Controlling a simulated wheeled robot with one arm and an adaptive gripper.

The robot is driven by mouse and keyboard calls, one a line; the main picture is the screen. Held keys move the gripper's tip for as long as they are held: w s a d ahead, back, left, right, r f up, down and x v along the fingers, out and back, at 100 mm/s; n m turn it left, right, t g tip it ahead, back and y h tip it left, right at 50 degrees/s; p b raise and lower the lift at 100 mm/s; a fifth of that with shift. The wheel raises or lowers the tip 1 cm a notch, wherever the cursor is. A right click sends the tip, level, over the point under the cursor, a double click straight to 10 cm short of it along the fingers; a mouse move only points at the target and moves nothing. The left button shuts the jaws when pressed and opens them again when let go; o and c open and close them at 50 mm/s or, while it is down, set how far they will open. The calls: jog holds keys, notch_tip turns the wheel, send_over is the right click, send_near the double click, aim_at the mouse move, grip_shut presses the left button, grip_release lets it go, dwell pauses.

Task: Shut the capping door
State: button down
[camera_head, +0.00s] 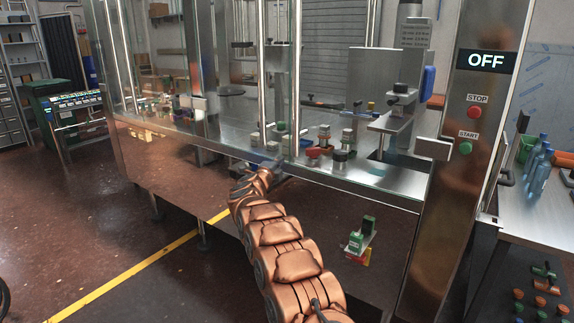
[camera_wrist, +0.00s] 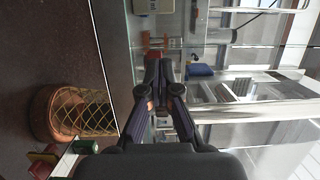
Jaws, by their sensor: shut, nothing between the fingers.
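The machine's front has clear panes in metal frames. The upright frame of what seems to be the capping door (camera_head: 297,70) stands near the middle in the head view; I cannot tell how far the door is swung open. My gripper (camera_head: 282,164) is at the lower front edge of the enclosure, close to the foot of this upright. It also shows in the wrist view (camera_wrist: 157,62), fingers together with nothing held. Whether it touches the frame cannot be told. My own arm hides part of the lower front.
The control column (camera_head: 470,150) at right reads OFF, with a red STOP button (camera_head: 474,112) and a green START button (camera_head: 466,148). A side bench (camera_head: 530,210) holds blue bottles (camera_head: 540,165).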

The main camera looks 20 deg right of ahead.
jog(key=s+a+r+n+t+y, duration=0.1)
jog(key=s+a+r+n+y, duration=0.35)
jog(key=a, duration=0.35)
jog(key=s+a+r+n+t+y, duration=0.1)
jog(key=s+a+r+n+y, duration=0.2)
jog(key=s+a+n+y, duration=0.3)
jog(key=s+a+f+n+g+y, duration=0.1)
jog(key=s+a+n+g+y, duration=0.15)
jog(key=s, duration=0.45)
jog(key=s+a+f+n+g+y, duration=0.1)
jog(key=s+a+n+g, duration=0.25)
jog(key=s, duration=0.35)
jog(key=s+d+f+n+g+h+p, duration=0.1)
jog(key=s+d+f+n+g, duration=0.2)
jog(key=s, duration=1.4)
jog(key=s+d+f+n+g+h, duration=0.1)
jog(key=s+d+f+g, duration=0.3)
jog(key=s, duration=1.3)
jog(key=s+d+f+n+g+h+p, duration=0.1)
jog(key=s+d+f+n+g, duration=0.3)
jog(key=s, duration=1.3)
jog(key=shift+d+n+g+p, duration=0.35)
jog(key=shift+d+g, duration=0.25)
jog(key=shift+d, duration=0.1)
